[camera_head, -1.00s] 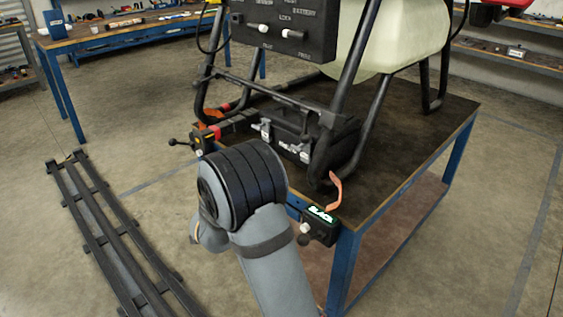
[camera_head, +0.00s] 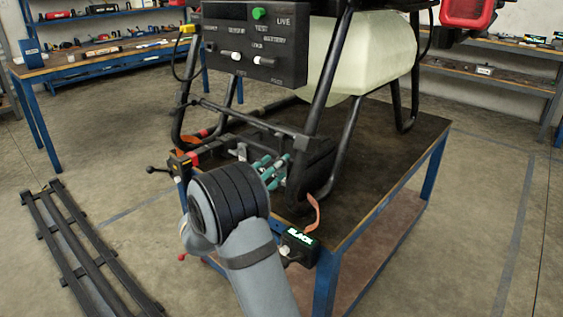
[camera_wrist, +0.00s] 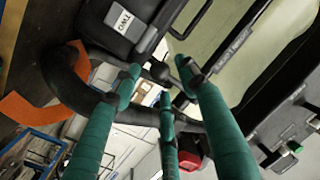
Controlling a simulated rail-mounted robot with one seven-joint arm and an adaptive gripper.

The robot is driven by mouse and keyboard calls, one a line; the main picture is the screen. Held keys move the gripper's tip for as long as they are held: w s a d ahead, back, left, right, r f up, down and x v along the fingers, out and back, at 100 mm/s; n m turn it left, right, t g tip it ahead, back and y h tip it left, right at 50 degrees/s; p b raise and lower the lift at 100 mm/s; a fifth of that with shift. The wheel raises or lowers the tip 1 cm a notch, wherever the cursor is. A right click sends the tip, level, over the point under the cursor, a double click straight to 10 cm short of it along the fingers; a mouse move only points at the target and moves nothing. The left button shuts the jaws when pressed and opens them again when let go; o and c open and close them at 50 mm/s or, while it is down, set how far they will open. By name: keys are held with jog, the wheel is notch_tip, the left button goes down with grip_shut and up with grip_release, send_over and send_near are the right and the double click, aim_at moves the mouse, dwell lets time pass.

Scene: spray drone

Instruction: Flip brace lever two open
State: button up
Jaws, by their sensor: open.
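In the wrist view, a grey tag marked TWO (camera_wrist: 122,18) sits on a black case under the drone. A short pale grey lever (camera_wrist: 147,40) lies beside the tag, just beyond my left fingertip. My gripper (camera_wrist: 163,80) has three teal fingers spread apart with nothing held between them. A dark rod with a round joint (camera_wrist: 160,71) passes behind the fingertips. In the head view, my gripper (camera_head: 272,172) is at the front of the black case, below the drone frame. A pale latch (camera_head: 241,152) shows left of the fingers. Whether a finger touches the lever cannot be told.
The drone's black tube legs (camera_head: 327,85) and crossbar stand close around my fingers. A control panel (camera_head: 255,45) and a pale tank (camera_head: 362,55) are above. The blue-legged table (camera_head: 420,135) carries an orange strap (camera_head: 312,214) and a box marked BLACK (camera_head: 299,245).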

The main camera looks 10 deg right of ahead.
jog(key=shift+x, duration=1.95)
jog(key=shift+c, duration=0.4)
grip_shut()
